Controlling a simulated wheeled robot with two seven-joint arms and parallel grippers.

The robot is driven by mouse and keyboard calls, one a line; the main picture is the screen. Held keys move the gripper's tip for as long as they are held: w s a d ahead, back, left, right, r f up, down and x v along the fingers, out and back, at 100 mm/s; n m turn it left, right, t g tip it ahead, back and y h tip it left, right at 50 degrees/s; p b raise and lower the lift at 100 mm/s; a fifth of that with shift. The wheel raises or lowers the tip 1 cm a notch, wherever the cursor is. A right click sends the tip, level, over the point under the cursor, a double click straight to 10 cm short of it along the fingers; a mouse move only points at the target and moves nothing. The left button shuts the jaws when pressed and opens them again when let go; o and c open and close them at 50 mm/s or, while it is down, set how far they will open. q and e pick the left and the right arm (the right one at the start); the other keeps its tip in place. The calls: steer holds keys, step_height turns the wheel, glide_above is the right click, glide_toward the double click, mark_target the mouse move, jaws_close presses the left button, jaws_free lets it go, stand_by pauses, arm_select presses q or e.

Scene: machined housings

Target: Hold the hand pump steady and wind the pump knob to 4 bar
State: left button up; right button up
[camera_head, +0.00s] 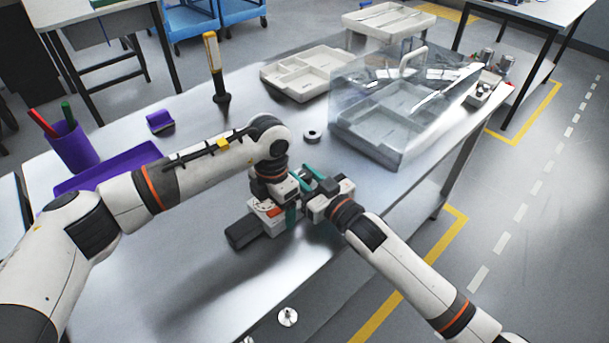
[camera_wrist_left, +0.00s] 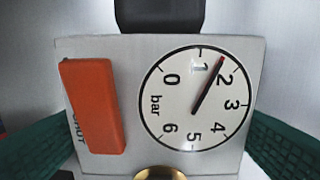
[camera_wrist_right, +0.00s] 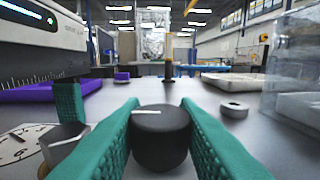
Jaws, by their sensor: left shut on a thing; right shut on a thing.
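The hand pump (camera_head: 268,222) is a light grey block with a dark handle (camera_head: 242,233) on the metal table. My left gripper (camera_head: 291,212) is shut on its body from above, with teal fingers at both sides in the left wrist view. There the white dial (camera_wrist_left: 195,100) has its red-tipped needle between 1 and 2 bar. An orange lever (camera_wrist_left: 92,105) lies beside the dial, with a label partly hidden under it. My right gripper (camera_wrist_right: 160,130) is shut on the black pump knob (camera_wrist_right: 160,145), whose white line points left. In the head view the knob is hidden.
A clear-lidded case (camera_head: 400,105) stands right of the grippers, and a small ring (camera_head: 312,135) lies behind them. A yellow-black post (camera_head: 214,65), purple tray (camera_head: 110,168) and purple cup (camera_head: 72,147) stand left.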

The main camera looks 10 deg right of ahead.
steer(key=shift+r, duration=0.1)
steer(key=o, duration=1)
steer(key=shift+s+d+f, duration=0.2)
steer(key=shift+s+d, duration=0.15)
steer(key=shift+s, duration=0.1)
steer(key=v, duration=1.1)
steer(key=shift+a+r, duration=0.1)
steer(key=shift+r, duration=0.05)
